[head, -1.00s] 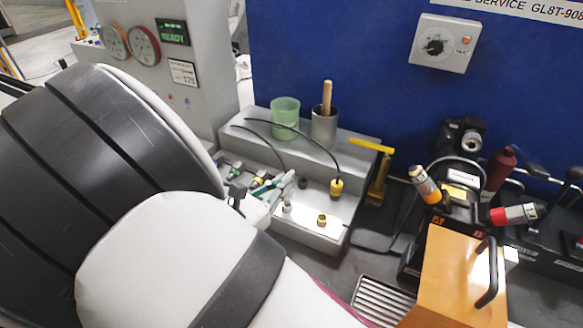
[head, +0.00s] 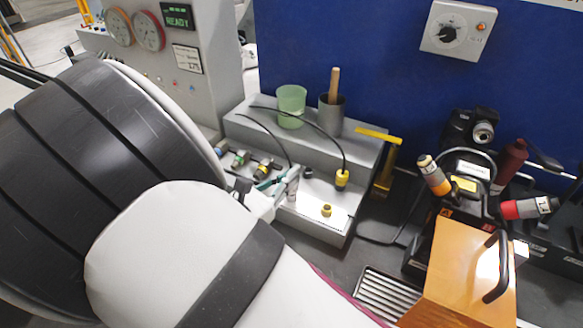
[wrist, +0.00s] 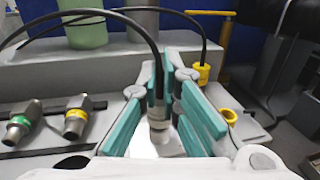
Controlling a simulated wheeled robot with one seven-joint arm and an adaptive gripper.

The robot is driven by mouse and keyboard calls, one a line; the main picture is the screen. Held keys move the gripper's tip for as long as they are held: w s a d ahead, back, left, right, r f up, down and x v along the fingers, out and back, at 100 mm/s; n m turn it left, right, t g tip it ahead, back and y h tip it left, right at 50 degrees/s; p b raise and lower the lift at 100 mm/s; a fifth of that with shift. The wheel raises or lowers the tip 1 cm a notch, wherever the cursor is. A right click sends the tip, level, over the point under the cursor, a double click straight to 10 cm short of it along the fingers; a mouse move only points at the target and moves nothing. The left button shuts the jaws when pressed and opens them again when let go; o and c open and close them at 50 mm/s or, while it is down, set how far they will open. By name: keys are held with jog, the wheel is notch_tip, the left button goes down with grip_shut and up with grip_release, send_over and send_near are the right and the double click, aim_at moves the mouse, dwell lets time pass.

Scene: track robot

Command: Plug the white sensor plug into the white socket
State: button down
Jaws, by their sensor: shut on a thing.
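My gripper (wrist: 160,112) has teal finger pads closed around the white sensor plug (wrist: 158,106), whose black cable arches up and back. In the head view the plug (head: 292,183) is upright at the tips of my gripper (head: 275,186), over the pale top of the grey box. The white socket (wrist: 162,137) is directly below the plug and partly hidden by the pads. The two look lined up and very close or touching; I cannot tell how far the plug is in.
A yellow plug (head: 342,179) and a yellow socket (head: 327,210) are right of the gripper. Connectors with green (wrist: 25,119) and yellow rings (wrist: 75,120) lie left. A green cup (head: 291,106) and grey cup (head: 331,118) stand behind. A yellow handle (head: 385,165) rises at the right.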

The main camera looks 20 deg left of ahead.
jog(key=shift+f, duration=0.4)
jog(key=c, duration=1.7)
grip_release()
jog(key=shift+s, duration=0.1)
jog(key=v, duration=1.2)
